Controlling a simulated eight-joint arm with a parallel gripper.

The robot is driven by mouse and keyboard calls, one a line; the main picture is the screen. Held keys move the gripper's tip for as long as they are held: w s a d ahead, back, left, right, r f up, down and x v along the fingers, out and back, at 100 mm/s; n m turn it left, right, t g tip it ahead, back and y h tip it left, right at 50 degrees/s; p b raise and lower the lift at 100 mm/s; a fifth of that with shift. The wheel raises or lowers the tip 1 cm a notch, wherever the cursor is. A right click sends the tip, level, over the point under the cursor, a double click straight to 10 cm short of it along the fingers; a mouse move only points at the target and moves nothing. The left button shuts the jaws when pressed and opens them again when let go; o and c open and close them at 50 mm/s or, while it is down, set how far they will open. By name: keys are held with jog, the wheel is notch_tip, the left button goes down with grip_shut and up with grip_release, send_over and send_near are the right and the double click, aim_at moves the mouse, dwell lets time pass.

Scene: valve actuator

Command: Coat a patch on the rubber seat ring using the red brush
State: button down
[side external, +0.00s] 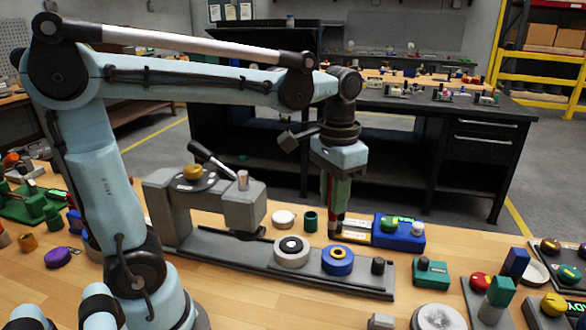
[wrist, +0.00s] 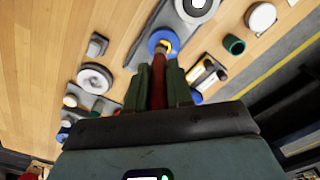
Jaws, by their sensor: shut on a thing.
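My gripper (side external: 337,188) points down above the grey rail and is shut on the red brush (side external: 341,203). The blue ring also shows in the wrist view (wrist: 156,38). I cannot tell which ring is the rubber seat.
A grey press-like fixture (side external: 240,207) with a lever stands on the rail's left. A blue box (side external: 405,238) with green and white knobs is close right of the brush. A dark green cup (side external: 310,221) and white disc (side external: 283,219) stand behind the rail. Several parts crowd the right.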

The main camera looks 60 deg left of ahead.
jog(key=w+a+f, duration=0.1)
jog(key=a+f, duration=0.2)
jog(key=a, duration=1.9)
jog(key=shift+a+f, duration=0.15)
jog(key=shift+f, duration=2.75)
jog(key=shift+f, duration=0.6)
jog(key=shift+r, duration=0.1)
notch_tip(320, 180, up, 7)
jog(key=shift+w, duration=0.1)
